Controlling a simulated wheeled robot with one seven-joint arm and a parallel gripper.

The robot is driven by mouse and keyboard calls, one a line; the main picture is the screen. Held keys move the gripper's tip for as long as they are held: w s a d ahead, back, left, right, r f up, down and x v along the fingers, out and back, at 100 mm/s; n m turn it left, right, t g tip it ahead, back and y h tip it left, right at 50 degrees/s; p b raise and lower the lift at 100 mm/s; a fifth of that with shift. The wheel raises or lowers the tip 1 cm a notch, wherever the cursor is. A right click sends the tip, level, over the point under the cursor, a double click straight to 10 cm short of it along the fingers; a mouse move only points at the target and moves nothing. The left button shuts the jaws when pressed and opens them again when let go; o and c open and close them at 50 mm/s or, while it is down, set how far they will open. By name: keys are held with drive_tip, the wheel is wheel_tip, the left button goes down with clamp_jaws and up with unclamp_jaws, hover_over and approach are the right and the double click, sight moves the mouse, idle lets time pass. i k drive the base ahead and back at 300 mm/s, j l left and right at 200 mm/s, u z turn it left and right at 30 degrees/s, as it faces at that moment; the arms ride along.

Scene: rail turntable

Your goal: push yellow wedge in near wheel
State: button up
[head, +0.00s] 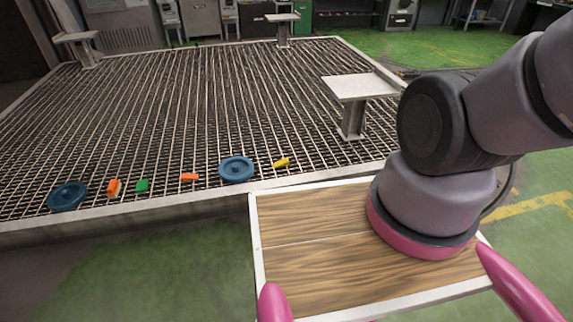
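A small yellow wedge (281,163) lies on the grating in the head view, close to the front edge. A blue wheel (236,169) lies flat just left of it, with a small gap between them. A second blue wheel (67,196) lies flat at the front left of the grating. The picture does not settle which one is the near wheel. My gripper is out of view; only links of my arm show at the right.
Between the wheels lie an orange piece (114,187), a green piece (142,185) and a small orange block (189,177). A raised plate on a post (361,88) stands on the grating (200,100) at the right. The grating's middle is clear.

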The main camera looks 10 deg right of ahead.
sight(285, 162)
drive_tip(key=i+j+z, duration=0.15)
drive_tip(key=i+z, duration=0.2)
drive_tip(key=i, duration=0.3)
drive_tip(key=i+j+z, duration=0.4)
drive_tip(key=i, duration=0.2)
drive_tip(key=i+j+z, duration=0.35)
drive_tip(key=i, duration=0.2)
